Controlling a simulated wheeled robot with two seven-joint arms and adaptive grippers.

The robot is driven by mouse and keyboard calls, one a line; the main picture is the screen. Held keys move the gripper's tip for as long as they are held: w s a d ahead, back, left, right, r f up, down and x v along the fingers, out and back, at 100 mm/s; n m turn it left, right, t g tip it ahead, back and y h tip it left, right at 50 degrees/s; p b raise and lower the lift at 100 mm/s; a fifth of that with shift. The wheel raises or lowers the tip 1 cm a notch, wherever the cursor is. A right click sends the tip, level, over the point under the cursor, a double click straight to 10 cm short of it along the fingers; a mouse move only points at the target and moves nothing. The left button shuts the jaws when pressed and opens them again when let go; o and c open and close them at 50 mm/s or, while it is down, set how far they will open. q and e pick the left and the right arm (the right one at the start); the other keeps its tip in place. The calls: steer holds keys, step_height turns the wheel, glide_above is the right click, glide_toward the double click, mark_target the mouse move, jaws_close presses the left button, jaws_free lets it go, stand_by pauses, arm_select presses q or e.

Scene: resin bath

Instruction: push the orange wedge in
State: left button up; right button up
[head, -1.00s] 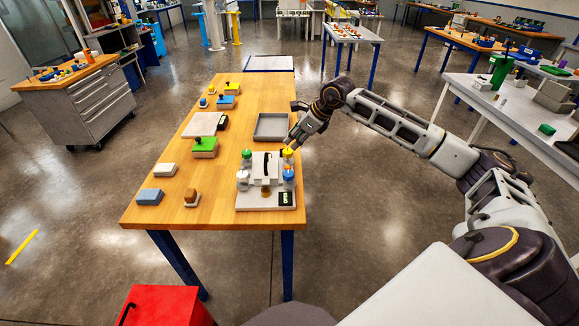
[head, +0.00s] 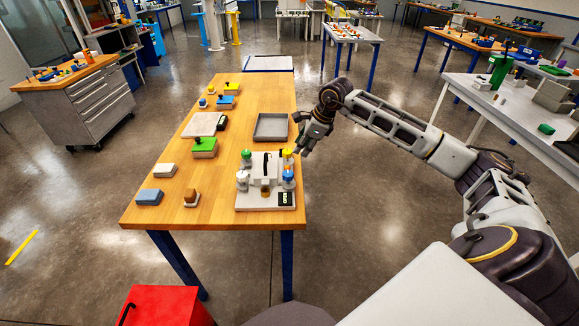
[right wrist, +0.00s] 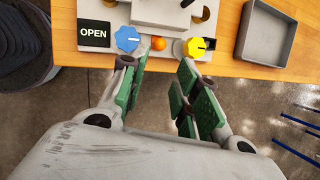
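The orange wedge (right wrist: 158,43) shows in the right wrist view as a small rounded orange end between a blue knob (right wrist: 127,39) and a yellow knob (right wrist: 195,47). It sits at the near edge of the pale fixture (right wrist: 157,15); the rest of it is hidden. In the head view the fixture (head: 252,207) stands at the table's right edge. My right gripper (right wrist: 158,76) is open and empty, its green-padded fingers apart. It points at the orange end with a gap between. In the head view the gripper (head: 303,150) is just right of the fixture, off the table edge. My left gripper is not in view.
A sign on the fixture reads OPEN (right wrist: 94,33). A grey tray (head: 271,138) lies behind the fixture. Several blocks, including a green-topped one (head: 204,146), stand on the table's left part. The floor right of the table (head: 345,215) is free.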

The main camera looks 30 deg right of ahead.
mark_target(289, 167)
steer(key=p+x, duration=0.1)
steer(key=x, duration=1)
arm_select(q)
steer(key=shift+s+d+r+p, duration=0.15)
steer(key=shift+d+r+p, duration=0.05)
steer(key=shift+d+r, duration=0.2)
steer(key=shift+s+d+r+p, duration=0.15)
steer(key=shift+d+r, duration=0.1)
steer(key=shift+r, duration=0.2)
arm_select(e)
steer(key=shift+x, duration=1.2)
jaws_close()
